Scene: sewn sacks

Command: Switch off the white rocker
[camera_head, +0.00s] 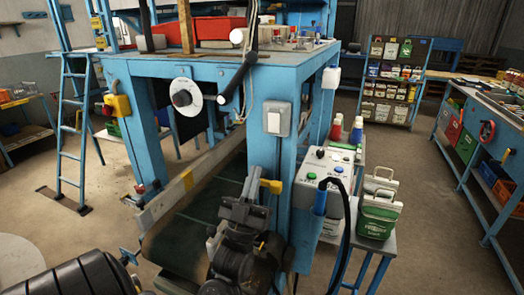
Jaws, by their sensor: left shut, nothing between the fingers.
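The white rocker (274,123) sits in a grey switch box on the front face of the blue machine post, right of centre. Whether it is tipped on or off is too small to tell. My left gripper (250,186) is dark, shut and empty. It shows below the switch box and slightly to its left, apart from the rocker in the picture. My right gripper is not in view.
A yellow handle (271,186) shows beside my gripper. A control box (325,171) with coloured buttons stands right of the post, with a blue-handled tool and black cable before it. A conveyor belt (205,215) runs at left.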

